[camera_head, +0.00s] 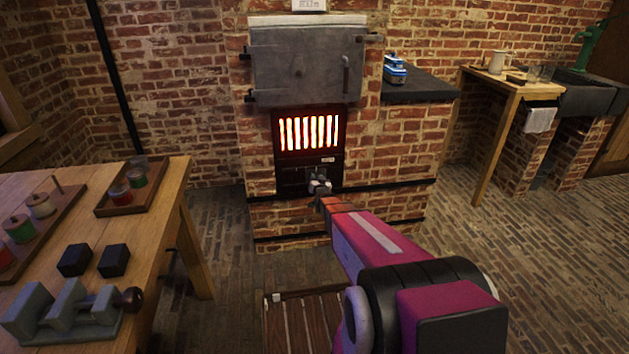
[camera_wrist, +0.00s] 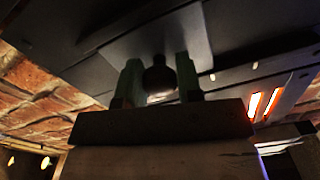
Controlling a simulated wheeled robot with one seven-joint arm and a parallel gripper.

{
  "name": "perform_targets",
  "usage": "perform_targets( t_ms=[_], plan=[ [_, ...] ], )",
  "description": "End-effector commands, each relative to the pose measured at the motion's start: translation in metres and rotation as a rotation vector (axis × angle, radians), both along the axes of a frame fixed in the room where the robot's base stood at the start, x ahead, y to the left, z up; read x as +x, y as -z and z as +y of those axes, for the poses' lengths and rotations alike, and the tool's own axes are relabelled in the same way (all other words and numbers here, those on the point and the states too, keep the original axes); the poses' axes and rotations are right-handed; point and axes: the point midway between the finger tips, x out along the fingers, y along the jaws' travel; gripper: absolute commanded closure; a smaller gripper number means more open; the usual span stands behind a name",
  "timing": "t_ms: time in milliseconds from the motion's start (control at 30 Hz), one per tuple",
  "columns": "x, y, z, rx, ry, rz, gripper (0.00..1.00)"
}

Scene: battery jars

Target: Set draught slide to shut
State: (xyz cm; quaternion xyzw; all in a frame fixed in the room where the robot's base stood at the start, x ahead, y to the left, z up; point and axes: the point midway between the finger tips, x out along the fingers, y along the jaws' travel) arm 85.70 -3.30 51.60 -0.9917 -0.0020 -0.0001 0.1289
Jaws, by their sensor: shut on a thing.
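The draught slide (camera_head: 292,180) is a dark metal plate low on the brick stove, under the glowing grate (camera_head: 309,133). My gripper (camera_head: 319,185) is at the front of the slide and hides part of it in the head view. In the wrist view, the two green fingers of my gripper (camera_wrist: 160,72) stand on either side of a round dark knob (camera_wrist: 160,84) and are shut on it. A small pale label (camera_head: 328,160) sits above the slide; its marks are too small to read.
A grey furnace door (camera_head: 305,70) is above the grate. A wooden table (camera_head: 150,215) with trays of spools and dark blocks stands at left. A slatted wooden mat (camera_head: 312,325) lies on the floor. The brick floor at right is clear.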

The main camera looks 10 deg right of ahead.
Motion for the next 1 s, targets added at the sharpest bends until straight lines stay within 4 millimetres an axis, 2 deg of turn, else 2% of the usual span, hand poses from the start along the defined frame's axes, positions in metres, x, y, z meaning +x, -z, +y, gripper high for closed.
perform_targets(
  t_ms=[67, 100, 167, 467, 633, 767, 1000],
  plan=[
    [0.000, 0.000, -0.004, 0.005, 0.007, 0.002, 1.00],
    [0.000, 0.000, -0.004, 0.005, 0.007, 0.002, 0.57],
    [0.000, 0.000, -0.004, 0.005, 0.007, 0.002, 0.42],
    [-0.001, 0.000, -0.003, 0.003, 0.005, 0.001, 0.42],
    [-0.010, -0.001, -0.002, 0.003, 0.005, 0.001, 0.42],
    [-0.027, -0.001, -0.002, 0.003, 0.005, 0.001, 0.42],
    [-0.072, -0.002, -0.003, 0.003, 0.006, 0.002, 0.42]
  ],
)
